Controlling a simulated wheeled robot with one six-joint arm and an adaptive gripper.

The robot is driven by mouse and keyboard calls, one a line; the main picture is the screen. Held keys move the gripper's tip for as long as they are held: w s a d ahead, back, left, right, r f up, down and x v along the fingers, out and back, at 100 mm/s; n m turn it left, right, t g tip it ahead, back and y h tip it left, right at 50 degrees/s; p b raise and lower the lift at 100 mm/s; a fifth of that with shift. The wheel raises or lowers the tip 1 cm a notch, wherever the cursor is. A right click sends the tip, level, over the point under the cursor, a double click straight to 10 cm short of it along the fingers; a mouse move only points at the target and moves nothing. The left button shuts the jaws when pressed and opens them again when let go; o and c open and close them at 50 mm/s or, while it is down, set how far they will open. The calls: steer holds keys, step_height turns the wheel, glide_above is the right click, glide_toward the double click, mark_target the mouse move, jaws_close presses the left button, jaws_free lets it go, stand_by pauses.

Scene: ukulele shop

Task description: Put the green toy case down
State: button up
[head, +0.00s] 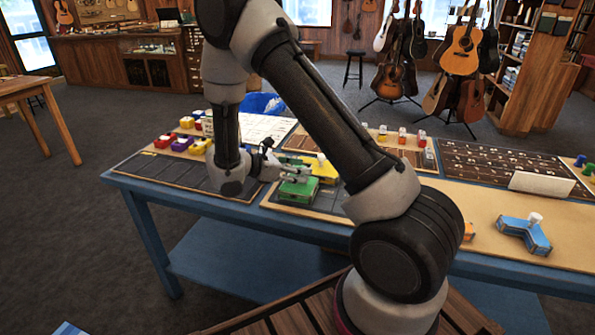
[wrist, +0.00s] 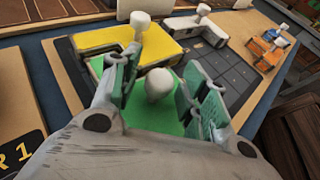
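The green toy case (head: 298,191) is on the dark gridded board (head: 328,201) on the blue table, close beside a yellow case (head: 324,172). In the wrist view the green case (wrist: 150,116) lies under my gripper, with its pale round knob (wrist: 158,84) standing between the fingers. My gripper (wrist: 160,88) is open, with a visible gap on each side of the knob. In the head view my gripper (head: 291,170) is low over the case. Part of the case is hidden by the fingers and the wrist.
The yellow case (wrist: 125,50) is right against the green one, with a grey case (wrist: 190,27) and an orange case (wrist: 262,50) beyond. Dark grid squares (wrist: 225,72) are free on the right. A blue case (head: 524,236) stands at the table's right.

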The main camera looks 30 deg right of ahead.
steer(key=v, duration=1.1)
steer(key=s+d+r+m+g+y, duration=0.2)
steer(key=s+d+r+m+y, duration=0.6)
steer(key=s+r, duration=0.5)
steer(key=s+d+r+m+t+y, duration=0.2)
steer(key=s+r+m+t+y, duration=0.3)
steer(key=s+m, duration=0.5)
steer(key=s+r+t, duration=0.1)
steer(key=s+r, duration=0.1)
steer(key=s, duration=0.1)
steer(key=shift+s+d, duration=0.15)
steer(key=shift+s, duration=0.1)
